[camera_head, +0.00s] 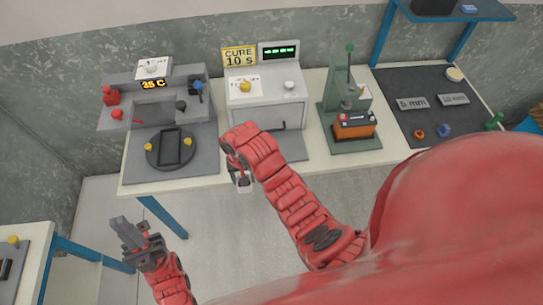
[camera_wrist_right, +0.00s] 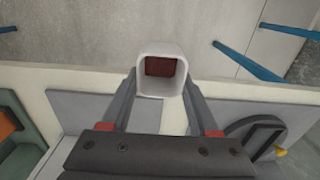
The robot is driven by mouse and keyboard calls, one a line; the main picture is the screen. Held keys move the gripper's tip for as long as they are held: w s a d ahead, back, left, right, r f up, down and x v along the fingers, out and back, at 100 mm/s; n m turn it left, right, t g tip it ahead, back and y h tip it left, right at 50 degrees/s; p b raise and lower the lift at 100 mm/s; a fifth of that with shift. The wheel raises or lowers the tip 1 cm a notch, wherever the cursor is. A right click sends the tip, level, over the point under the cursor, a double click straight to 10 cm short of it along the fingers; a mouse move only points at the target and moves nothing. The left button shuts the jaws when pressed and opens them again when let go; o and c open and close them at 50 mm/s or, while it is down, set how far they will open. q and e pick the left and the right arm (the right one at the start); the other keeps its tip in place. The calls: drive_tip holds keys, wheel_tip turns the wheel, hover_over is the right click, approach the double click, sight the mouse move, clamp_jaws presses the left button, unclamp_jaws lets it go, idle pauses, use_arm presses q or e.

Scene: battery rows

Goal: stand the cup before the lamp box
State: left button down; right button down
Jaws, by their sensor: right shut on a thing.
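The cup (camera_wrist_right: 161,70) is a small white squarish cup with a dark red patch inside. My right gripper (camera_wrist_right: 160,98) is shut on it, one finger on each side. In the head view the cup (camera_head: 243,184) shows small and pale below my right gripper (camera_head: 238,168), off the table's front edge. The lamp box (camera_head: 267,115) is a grey-white box with a front door, by a yellow CURE 10 S sign. It stands behind and slightly right of the cup. My left gripper (camera_head: 130,235) is low at the left, away from the table; its finger gap is unclear.
A dark mat (camera_head: 415,82) lies farther right. My right arm covers part of the table front.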

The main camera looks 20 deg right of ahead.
drive_tip(key=w+d+b, duration=0.2)
drive_tip(key=w+b, duration=0.1)
drive_tip(key=w+d+f+b, duration=0.1)
drive_tip(key=w+d+b, duration=0.1)
drive_tip(key=w+b, duration=0.2)
drive_tip(key=w+d+f+b, duration=0.1)
drive_tip(key=w+d+b, duration=0.2)
drive_tip(key=b, duration=0.1)
drive_tip(key=shift+w+d+f, duration=0.1)
drive_tip(key=shift+w, duration=0.3)
drive_tip(key=shift+w+d+r+p, duration=0.15)
drive_tip(key=shift+w+d+r, duration=0.15)
drive_tip(key=shift+w, duration=0.15)
drive_tip(key=shift+w+d+r+p, duration=0.15)
drive_tip(key=shift+w+d+r, duration=0.1)
drive_tip(key=shift+w, duration=0.2)
drive_tip(key=shift+w+d+f, duration=0.15)
drive_tip(key=shift+w+d, duration=0.2)
drive_tip(key=shift+w, duration=0.15)
drive_tip(key=shift+f+p, duration=0.2)
drive_tip(key=shift+p, duration=0.3)
wheel_tip(320, 180, down, 3)
drive_tip(key=shift+r+p, duration=0.2)
drive_tip(key=shift+p, duration=0.3)
drive_tip(key=shift+f, duration=0.35)
